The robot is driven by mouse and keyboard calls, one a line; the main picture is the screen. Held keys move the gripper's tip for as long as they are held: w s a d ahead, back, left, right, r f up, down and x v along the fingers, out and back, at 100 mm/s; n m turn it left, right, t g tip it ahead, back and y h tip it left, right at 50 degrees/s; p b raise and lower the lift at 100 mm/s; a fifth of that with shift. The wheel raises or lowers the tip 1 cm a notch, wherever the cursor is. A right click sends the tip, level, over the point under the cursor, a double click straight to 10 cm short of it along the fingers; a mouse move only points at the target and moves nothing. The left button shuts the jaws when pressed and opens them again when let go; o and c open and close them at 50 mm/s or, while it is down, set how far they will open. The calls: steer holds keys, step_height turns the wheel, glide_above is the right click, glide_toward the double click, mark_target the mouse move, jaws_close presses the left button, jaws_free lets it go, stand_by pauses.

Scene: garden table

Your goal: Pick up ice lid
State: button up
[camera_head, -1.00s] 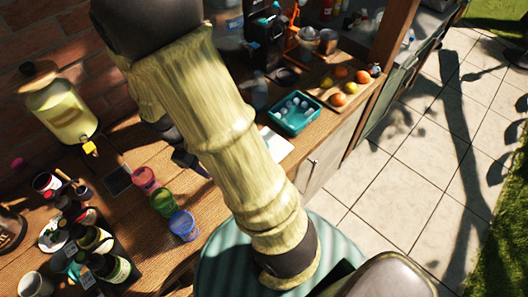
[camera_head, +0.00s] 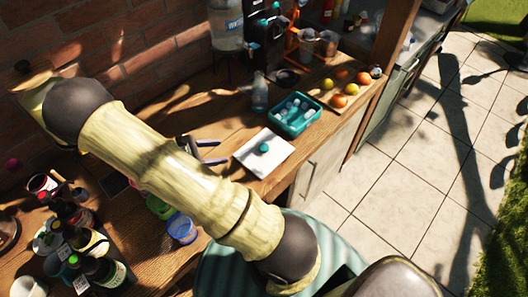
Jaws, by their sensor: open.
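A flat white square with a round teal knob, which looks like the ice lid (camera_head: 252,158), lies on the wooden counter. The teal ice box (camera_head: 290,125) stands open just behind and to the right of it, with several pale pieces inside. My gripper (camera_head: 219,151) shows just left of the lid, partly hidden behind my arm. Its two dark fingers are apart and point right toward the lid. They look empty and do not seem to touch it; their height above the counter is hard to tell.
A clear bottle (camera_head: 260,93) stands behind the lid. Fruit (camera_head: 338,101) lies right of the ice box. A blue cup (camera_head: 182,228) and a green cup (camera_head: 160,207) stand front left, near several dark bottles (camera_head: 103,271). A wooden post (camera_head: 385,35) rises at the right.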

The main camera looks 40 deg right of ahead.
steer(key=p, duration=0.4)
glide_toward(263, 147)
steer(key=x, duration=0.5)
steer(key=shift+f, duration=0.15)
steer(key=shift+d, duration=0.15)
steer(key=shift+s+d, duration=0.15)
steer(key=shift+d, duration=0.15)
steer(key=p+x, duration=0.2)
steer(key=x, duration=0.1)
steer(key=shift+d+p, duration=0.2)
steer(key=shift+p, duration=0.1)
steer(key=shift+s+d+f, duration=0.15)
steer(key=shift+d+f, duration=0.15)
steer(key=shift+d, duration=0.15)
steer(key=c, duration=1)
